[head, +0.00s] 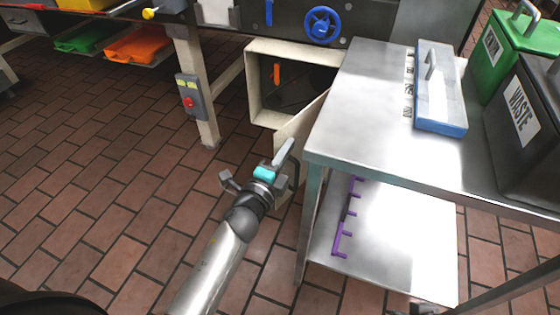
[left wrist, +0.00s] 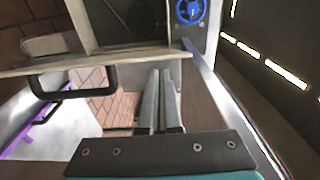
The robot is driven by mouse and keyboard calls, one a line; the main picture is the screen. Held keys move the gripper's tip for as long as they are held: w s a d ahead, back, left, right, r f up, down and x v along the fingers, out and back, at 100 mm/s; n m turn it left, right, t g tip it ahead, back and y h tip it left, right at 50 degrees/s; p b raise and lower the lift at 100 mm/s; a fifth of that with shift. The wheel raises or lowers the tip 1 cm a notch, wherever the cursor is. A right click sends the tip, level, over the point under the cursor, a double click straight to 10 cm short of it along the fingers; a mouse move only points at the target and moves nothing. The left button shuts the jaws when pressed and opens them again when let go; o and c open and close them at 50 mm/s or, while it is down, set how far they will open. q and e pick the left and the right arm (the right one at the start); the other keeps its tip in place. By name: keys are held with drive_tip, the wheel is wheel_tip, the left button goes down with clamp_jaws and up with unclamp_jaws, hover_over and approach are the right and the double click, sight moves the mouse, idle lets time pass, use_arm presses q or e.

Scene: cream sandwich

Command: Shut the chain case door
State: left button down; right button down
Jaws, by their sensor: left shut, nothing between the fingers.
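The chain case (head: 253,84) is a cream box under the machine, and its front is open, with a dark interior. Its cream door (head: 292,133) stands swung out toward me from the right side of the opening, partly hidden behind the steel table and my gripper. In the left wrist view the door (left wrist: 130,61) crosses the picture, with a black bar handle (left wrist: 75,94) on it. My left gripper (head: 287,148) is shut and empty, close beside the door. Its fingers (left wrist: 160,78) reach near the door's edge; I cannot tell whether they touch. My right gripper is not visible.
A steel table (head: 370,105) with a lower shelf stands close on the right, near the door. A purple rack (head: 347,225) lies on that shelf. A machine leg with a red-button box (head: 189,95) stands left of the case. The brick floor (head: 90,190) at left is clear.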

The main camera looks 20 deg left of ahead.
use_arm(q)
drive_tip(key=shift+w+d, duration=0.15)
drive_tip(key=shift+w, duration=1.3)
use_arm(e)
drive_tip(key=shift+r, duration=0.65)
